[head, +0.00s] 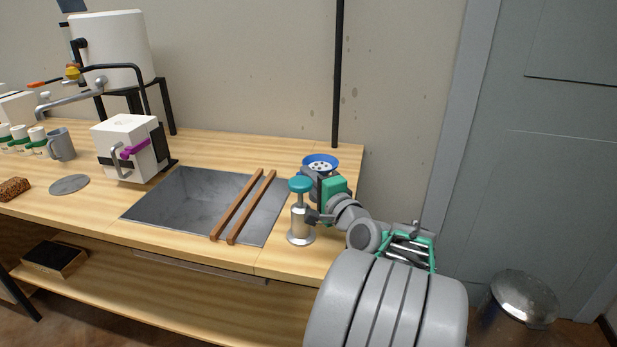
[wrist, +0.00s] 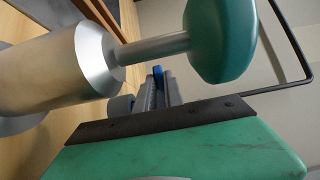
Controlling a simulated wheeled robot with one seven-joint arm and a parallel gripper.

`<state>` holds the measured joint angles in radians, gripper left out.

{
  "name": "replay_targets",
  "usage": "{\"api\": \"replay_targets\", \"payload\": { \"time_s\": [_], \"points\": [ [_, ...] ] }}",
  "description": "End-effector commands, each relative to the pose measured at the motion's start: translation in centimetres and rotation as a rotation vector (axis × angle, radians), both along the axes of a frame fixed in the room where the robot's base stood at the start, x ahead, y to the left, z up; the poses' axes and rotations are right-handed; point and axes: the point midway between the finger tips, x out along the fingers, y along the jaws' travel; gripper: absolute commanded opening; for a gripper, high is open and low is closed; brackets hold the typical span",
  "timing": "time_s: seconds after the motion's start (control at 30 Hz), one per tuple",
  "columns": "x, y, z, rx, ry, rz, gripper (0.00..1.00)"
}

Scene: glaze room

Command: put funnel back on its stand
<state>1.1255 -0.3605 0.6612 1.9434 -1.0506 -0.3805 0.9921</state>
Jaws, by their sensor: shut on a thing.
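The funnel looks to be the blue round piece (head: 320,159) with a pale, dark-holed inside, at the right end of the bench in the head view. My gripper (head: 316,178) is at its near side, just below the rim, and is shut on it. In the wrist view my fingers (wrist: 158,92) run away from the camera, with a small bit of blue (wrist: 158,72) at their tips. The rest of the funnel is hidden there. I cannot make out the funnel's stand for certain; a bent black rod (wrist: 301,55) shows at the wrist view's right.
A metal cylinder (head: 300,226) with a teal knob (head: 300,185) stands close beside my gripper, also large in the wrist view (wrist: 65,70). Left of it are a sunken sink (head: 185,205) with two wooden bars (head: 236,207) across and a white box (head: 125,148). A black post (head: 338,80) rises behind.

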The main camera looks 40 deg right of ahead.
Motion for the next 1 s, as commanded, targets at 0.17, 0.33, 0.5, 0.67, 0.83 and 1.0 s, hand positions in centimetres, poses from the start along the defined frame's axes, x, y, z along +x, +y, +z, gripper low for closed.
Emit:
{"api": "replay_targets", "payload": {
  "time_s": [0.17, 0.33, 0.5, 0.67, 0.83, 1.0],
  "points": [
    [0.0, 0.0, -0.5, 0.0, 0.0, 0.0, 0.0],
    [0.0, 0.0, -0.4, 0.0, 0.0, 0.0, 0.0],
    [0.0, 0.0, -0.4, 0.0, 0.0, 0.0, 0.0],
    [0.0, 0.0, -0.7, 0.0, 0.0, 0.0, 0.0],
    [0.0, 0.0, -1.2, 0.001, 0.0, 0.0, 0.0],
    [0.0, 0.0, -1.7, 0.001, 0.0, 0.0, 0.0]
  ]
}}
